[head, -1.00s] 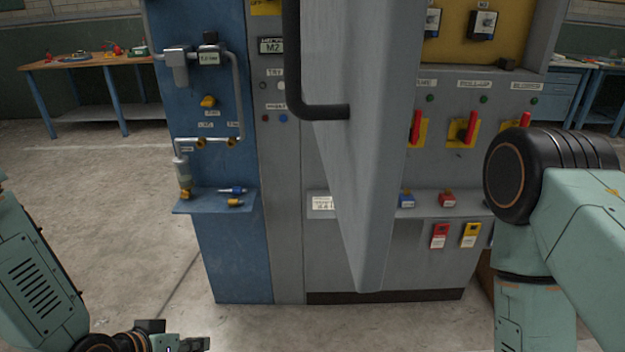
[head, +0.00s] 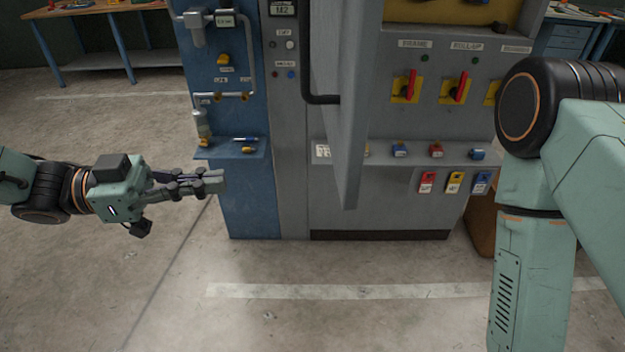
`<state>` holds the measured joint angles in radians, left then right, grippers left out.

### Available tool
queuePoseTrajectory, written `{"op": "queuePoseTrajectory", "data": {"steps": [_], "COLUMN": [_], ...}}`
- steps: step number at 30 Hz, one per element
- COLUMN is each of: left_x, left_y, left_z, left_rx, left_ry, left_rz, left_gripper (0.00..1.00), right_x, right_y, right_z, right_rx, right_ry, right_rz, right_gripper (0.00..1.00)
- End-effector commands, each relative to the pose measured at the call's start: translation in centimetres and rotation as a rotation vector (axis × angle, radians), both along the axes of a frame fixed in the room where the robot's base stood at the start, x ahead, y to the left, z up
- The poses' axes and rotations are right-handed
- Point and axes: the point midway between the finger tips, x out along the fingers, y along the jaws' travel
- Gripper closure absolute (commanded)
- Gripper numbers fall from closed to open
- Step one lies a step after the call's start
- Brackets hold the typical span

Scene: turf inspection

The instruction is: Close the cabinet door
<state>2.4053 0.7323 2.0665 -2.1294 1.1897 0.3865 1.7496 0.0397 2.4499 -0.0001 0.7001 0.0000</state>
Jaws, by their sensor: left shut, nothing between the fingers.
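The grey cabinet door (head: 358,110) stands open and juts out towards me from the cabinet (head: 291,190). Its black bar handle (head: 318,99) is on the door's left face; its upper part is cut off by the top edge. My left gripper (head: 220,181) is shut and empty. It shows in front of the blue panel (head: 262,215), left of and below the door, and does not touch the door. My right arm comes in at the right, but its gripper is not in view.
Red switches (head: 411,84) and several small padlocks and tags (head: 454,182) show on the cabinet right of the door. A small blue shelf (head: 230,149) holds little parts near my left gripper. A workbench (head: 100,40) stands at the back left. The floor in front is clear.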

Motion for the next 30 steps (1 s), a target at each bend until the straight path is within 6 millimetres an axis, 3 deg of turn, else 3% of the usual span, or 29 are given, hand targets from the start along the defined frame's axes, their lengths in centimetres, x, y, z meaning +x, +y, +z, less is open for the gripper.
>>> {"op": "queuePoseTrajectory", "data": {"steps": [8, 30], "left_x": [-0.2, 0.2], "left_y": [-1.1, -8.5], "left_z": [0.1, 0.1], "left_rx": [-0.009, -0.008], "left_ry": [0.028, 0.028], "left_rz": [-0.037, -0.034], "left_gripper": [1.00, 1.00], "right_x": [0.0, 0.0], "right_y": [0.0, 0.0], "right_z": [-0.3, -0.9], "right_rx": [0.000, 0.000], "right_ry": [0.000, 0.000], "right_rz": [0.000, 0.000], "right_gripper": [0.45, 0.45]}}
